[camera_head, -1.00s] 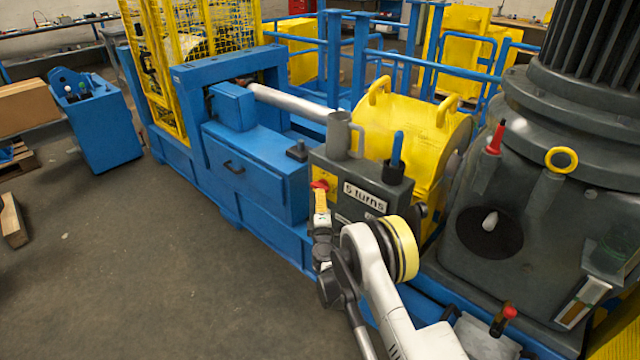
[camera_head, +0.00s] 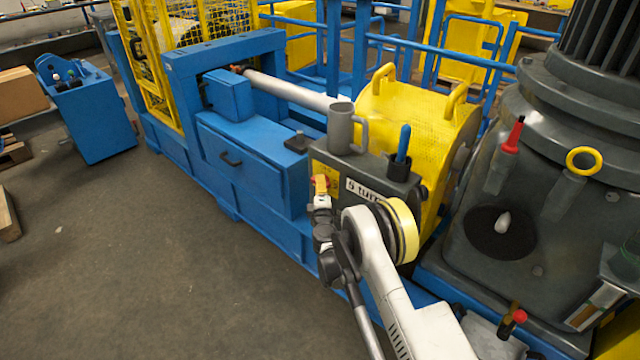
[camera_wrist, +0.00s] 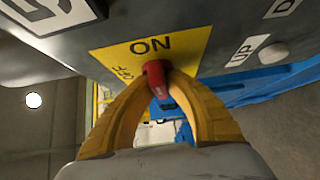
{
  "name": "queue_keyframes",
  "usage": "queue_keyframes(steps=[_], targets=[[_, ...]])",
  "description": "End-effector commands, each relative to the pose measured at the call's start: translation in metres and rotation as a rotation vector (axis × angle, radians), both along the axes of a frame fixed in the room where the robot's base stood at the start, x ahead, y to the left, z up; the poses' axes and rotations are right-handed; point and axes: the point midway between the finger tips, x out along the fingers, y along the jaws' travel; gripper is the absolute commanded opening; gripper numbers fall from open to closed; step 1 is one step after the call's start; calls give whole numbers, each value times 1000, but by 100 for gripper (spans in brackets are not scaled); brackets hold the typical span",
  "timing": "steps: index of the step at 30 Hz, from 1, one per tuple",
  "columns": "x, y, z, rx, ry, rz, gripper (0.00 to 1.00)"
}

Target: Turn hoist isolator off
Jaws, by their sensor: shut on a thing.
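The hoist isolator is a red knob (camera_wrist: 155,76) on a yellow plate (camera_wrist: 160,48) marked ON and OFF, on the grey control box. In the wrist view the yellow fingers of my gripper (camera_wrist: 156,82) are closed on the red knob from both sides. The knob is by the ON label; OFF is to the left and below it. In the head view my gripper (camera_head: 321,186) is at the left part of the grey box (camera_head: 370,172), and a bit of red shows beside the fingertips.
Buttons labelled UP (camera_wrist: 245,50) and D, cut off, are on the same face. A grey mug (camera_head: 340,130) and a cup holding a blue-handled tool (camera_head: 402,150) stand on the box. A yellow drum guard (camera_head: 425,120) is behind. Clear floor (camera_head: 130,270) lies left.

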Motion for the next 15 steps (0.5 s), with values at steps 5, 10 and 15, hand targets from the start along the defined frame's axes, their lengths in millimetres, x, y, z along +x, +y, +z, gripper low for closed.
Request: queue_keyframes(steps=[5,10,15], targets=[[0,0,0,-5,4,0,0],[0,0,2,-34,27,0,0],[0,0,2,-92,75,1,0]])
